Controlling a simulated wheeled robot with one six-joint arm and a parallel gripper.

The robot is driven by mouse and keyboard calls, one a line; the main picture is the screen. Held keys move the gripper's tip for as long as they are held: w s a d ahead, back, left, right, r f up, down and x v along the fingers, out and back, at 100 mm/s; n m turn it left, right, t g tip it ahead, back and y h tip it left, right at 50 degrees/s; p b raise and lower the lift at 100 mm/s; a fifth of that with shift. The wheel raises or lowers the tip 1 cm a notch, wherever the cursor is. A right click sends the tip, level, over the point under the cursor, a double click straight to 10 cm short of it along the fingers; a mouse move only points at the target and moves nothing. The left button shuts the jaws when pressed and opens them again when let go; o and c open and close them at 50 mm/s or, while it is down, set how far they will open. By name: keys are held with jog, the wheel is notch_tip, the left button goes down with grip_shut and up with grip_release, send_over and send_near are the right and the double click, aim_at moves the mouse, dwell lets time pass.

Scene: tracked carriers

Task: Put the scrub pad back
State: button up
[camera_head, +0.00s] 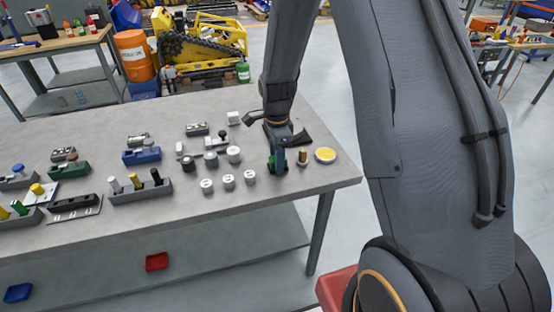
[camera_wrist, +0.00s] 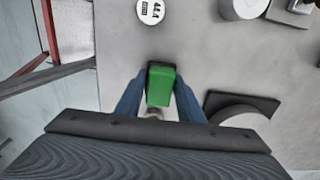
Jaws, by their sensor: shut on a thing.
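My gripper (camera_head: 278,163) is low over the right part of the grey table. In the wrist view its two blue fingers (camera_wrist: 157,98) are closed on the sides of a green block with a dark end, which looks like the scrub pad (camera_wrist: 160,88). A bit of its green also shows between the fingers in the head view (camera_head: 271,162). I cannot tell whether the pad touches the table top.
White round pieces (camera_head: 228,181) stand left of my gripper. The table's front right area is clear.

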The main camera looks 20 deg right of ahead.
jog(key=shift+f, duration=0.15)
jog(key=o, duration=1)
notch_tip(320, 180, up, 11)
jog(key=b, duration=0.3)
jog(key=s+n+t, duration=0.1)
jog(key=s+n, duration=1.6)
jog(key=n, duration=0.1)
jog(key=shift+s+f+t+b, duration=0.15)
jog(key=shift+f+t+b, duration=0.15)
jog(key=shift+f, duration=0.3)
